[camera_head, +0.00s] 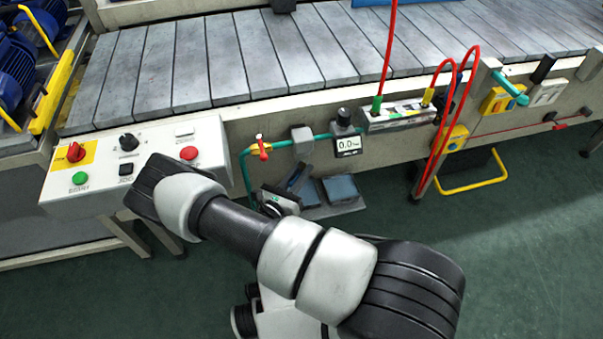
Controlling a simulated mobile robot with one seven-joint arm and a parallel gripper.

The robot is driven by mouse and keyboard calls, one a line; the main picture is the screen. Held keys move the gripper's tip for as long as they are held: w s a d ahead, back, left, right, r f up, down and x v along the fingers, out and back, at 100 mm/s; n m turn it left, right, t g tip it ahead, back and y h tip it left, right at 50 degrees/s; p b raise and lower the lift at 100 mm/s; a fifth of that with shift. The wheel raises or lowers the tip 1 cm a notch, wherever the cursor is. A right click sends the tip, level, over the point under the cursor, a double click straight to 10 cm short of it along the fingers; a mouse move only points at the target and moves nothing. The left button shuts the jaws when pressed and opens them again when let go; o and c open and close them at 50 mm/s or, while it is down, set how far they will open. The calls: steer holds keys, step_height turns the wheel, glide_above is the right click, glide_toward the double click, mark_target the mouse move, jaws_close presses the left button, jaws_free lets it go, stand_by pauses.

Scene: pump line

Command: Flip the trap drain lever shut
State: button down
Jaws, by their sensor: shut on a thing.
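A control box (105,180) with a red knob and buttons stands at left, with my arm's elbow overlapping its right side. A gauge (347,144) reads about 0.0. Bluish boxes (341,188) lie below it. Red hoses (437,125) hang at right. The green floor at right is mostly clear.

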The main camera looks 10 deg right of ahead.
steer(key=shift+s+f, duration=0.1)
stand_by(0.3)
steer(key=c, duration=1.7)
jaws_free()
steer(key=shift+c, duration=0.2)
steer(key=p+v, duration=0.2)
steer(key=v, duration=1.5)
steer(key=shift+a, duration=0.25)
